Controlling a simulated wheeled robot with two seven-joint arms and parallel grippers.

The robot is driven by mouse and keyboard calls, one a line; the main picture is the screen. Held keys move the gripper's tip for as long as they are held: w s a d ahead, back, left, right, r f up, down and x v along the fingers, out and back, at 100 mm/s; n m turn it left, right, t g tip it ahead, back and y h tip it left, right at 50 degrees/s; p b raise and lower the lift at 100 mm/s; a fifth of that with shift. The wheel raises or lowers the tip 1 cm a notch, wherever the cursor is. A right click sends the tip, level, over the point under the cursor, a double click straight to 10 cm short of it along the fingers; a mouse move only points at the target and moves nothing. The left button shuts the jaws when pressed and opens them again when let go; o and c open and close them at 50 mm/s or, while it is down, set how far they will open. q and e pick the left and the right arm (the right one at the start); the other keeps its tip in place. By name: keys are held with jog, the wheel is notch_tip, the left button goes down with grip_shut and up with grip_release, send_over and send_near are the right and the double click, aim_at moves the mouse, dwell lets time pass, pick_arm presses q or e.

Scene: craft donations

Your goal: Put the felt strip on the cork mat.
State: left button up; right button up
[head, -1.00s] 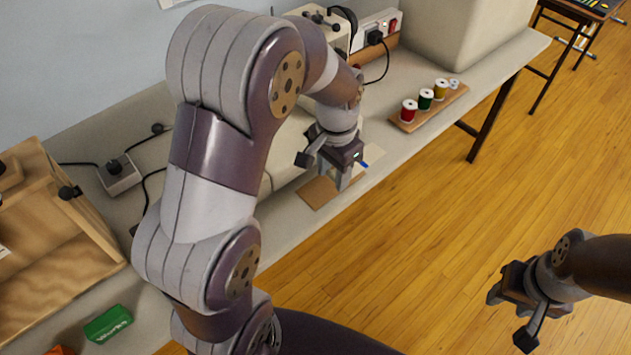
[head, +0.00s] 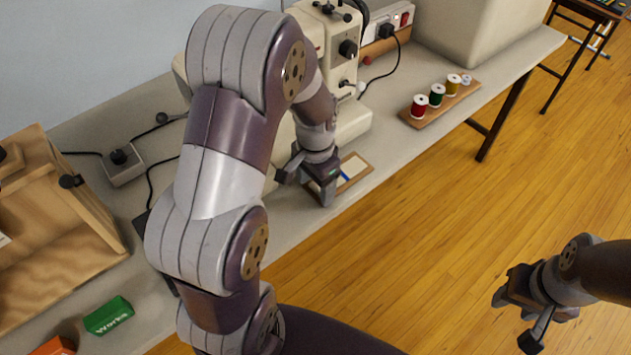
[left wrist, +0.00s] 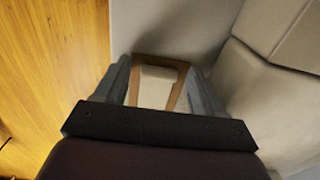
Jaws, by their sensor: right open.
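The brown cork mat (head: 361,163) lies near the table's front edge, and its brown border shows in the left wrist view (left wrist: 160,62). A cream flat piece, seemingly the felt strip (head: 354,168), is over the mat, with brown around it. In the left wrist view, the strip (left wrist: 158,73) appears between the fingers. My left gripper (head: 327,195) is low over the mat and seems shut on the strip. Whether the strip touches the mat is unclear. A small blue mark shows beside the gripper. My right gripper (head: 510,318) is open and empty, over the floor.
A sewing machine (head: 345,115) stands close behind the mat. A wooden rack with thread spools (head: 437,96) is to the right. A green box (head: 108,316) and wooden case (head: 50,230) are at left.

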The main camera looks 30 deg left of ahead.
pick_arm(q)
jog(key=shift+r, duration=0.1)
notch_tip(320, 180, up, 12)
jog(key=p, duration=0.3)
jog(key=s+d+f+n+t, duration=0.1)
jog(key=s+d+f+n, duration=0.3)
jog(key=s, duration=0.5)
jog(key=shift+d+f, duration=0.6)
jog(key=shift+d, duration=0.05)
jog(key=shift+r, duration=0.1)
notch_tip(320, 180, up, 11)
jog(key=p, duration=1)
jog(key=shift+p, duration=0.35)
